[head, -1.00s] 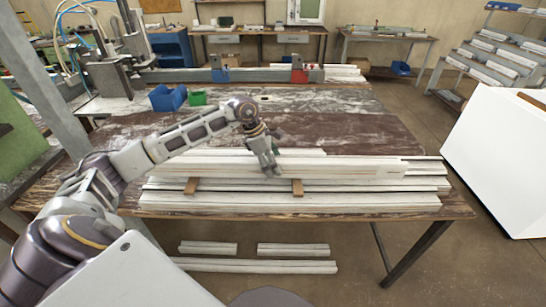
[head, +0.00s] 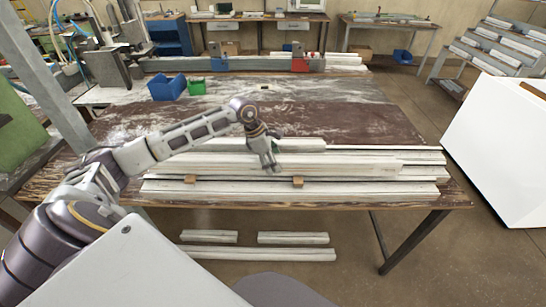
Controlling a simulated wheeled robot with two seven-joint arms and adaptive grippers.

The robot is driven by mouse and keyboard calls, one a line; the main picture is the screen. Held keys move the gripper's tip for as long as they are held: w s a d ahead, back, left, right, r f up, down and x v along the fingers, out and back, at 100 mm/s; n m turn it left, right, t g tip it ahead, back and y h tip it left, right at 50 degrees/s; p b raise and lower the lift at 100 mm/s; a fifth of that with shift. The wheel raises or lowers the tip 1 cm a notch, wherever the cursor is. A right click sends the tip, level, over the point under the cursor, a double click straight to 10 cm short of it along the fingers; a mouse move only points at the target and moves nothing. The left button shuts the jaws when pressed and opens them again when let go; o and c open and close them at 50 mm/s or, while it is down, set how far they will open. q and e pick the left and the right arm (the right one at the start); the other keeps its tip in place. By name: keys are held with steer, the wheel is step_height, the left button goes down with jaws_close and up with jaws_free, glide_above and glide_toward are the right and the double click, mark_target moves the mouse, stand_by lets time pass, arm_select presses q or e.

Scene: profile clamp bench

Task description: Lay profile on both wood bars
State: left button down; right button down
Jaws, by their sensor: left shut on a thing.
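My left gripper (head: 266,168) reaches down from the left and is shut on a long white profile (head: 345,165). My right gripper is not in view.
More white profiles (head: 300,195) lie along the front of the worktable (head: 360,120). The table's middle is clear. Short profiles (head: 293,238) lie below the front edge.

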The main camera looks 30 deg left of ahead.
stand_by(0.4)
arm_select(q)
steer(key=c, duration=0.6)
jaws_free()
steer(key=shift+f, duration=0.1)
steer(key=shift+c, duration=0.2)
steer(key=b+v, duration=0.1)
steer(key=v, duration=1.1)
steer(key=shift+s, duration=0.15)
